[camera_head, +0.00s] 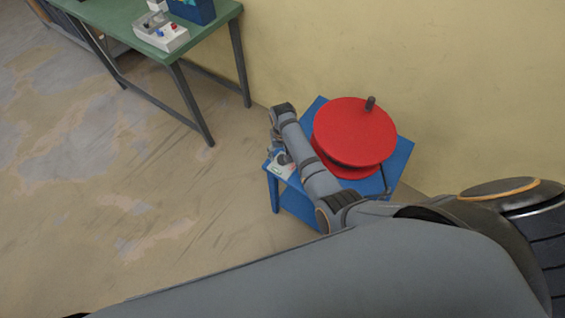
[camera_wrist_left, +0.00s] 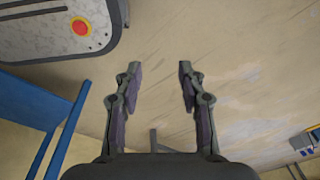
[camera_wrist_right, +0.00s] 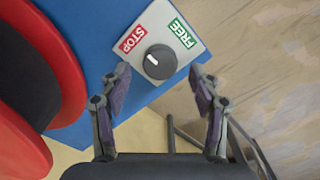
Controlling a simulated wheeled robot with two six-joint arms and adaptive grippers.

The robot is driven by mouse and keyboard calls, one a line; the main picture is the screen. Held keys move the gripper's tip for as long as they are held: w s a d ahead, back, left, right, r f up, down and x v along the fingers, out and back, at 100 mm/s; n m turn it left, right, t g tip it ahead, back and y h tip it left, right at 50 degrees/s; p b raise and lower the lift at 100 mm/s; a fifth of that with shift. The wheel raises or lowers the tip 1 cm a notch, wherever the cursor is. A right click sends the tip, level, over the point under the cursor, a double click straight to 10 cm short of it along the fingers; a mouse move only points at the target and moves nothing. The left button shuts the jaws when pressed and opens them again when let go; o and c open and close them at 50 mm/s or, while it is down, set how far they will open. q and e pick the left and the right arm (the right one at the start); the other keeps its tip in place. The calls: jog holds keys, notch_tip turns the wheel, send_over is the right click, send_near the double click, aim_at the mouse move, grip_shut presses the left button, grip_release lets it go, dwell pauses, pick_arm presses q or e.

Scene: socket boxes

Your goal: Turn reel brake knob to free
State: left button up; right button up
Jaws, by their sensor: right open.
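The brake knob (camera_wrist_right: 160,61) is a round dark grey knob with a white mark, on a pale plate (camera_wrist_right: 190,63) with a red STOP label (camera_wrist_right: 131,40) and a green FREE label (camera_wrist_right: 183,33). The white mark lies on the knob's STOP side. My right gripper (camera_wrist_right: 160,75) is open, its fingertips just short of the knob and either side of it; contact cannot be told. In the head view the plate (camera_head: 286,172) shows at the blue stand's left corner, partly hidden by my right arm. My left gripper (camera_wrist_left: 160,70) is open and empty above the floor.
The red reel (camera_head: 355,130) with an upright dark peg sits on the blue stand (camera_head: 398,160), close beside my right arm. A yellow wall is behind. A green table (camera_head: 120,18) with boxes stands at upper left. Floor (camera_head: 110,190) between is clear.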

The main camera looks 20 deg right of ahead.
notch_tip(320, 180, down, 2)
jog(key=shift+f+b, duration=0.1)
jog(key=shift+b, duration=0.5)
pick_arm(q)
jog(key=s+f, duration=0.3)
jog(key=s, duration=0.1)
pick_arm(e)
jog(key=c, duration=1.2)
jog(key=shift+r+m+p, duration=0.2)
jog(key=shift+m+p, duration=0.1)
jog(key=shift+p, duration=0.15)
jog(key=shift+r+m+p, duration=0.1)
jog(key=shift+m+p, duration=0.45)
jog(key=shift+m, duration=0.15)
jog(key=shift+m+p, duration=0.85)
jog(key=shift+m, duration=0.35)
jog(key=m+p, duration=0.1)
jog(key=m, duration=0.1)
jog(key=shift+m, duration=0.4)
jog(key=m+p, duration=0.2)
jog(key=m, duration=0.3)
pick_arm(q)
notch_tip(320, 180, up, 8)
jog(key=w, duration=0.1)
jog(key=shift+f+p, duration=0.2)
jog(key=shift+p, duration=0.2)
pick_arm(e)
jog(key=m, duration=0.5)
jog(key=shift+f, duration=0.2)
jog(key=shift+m, duration=0.5)
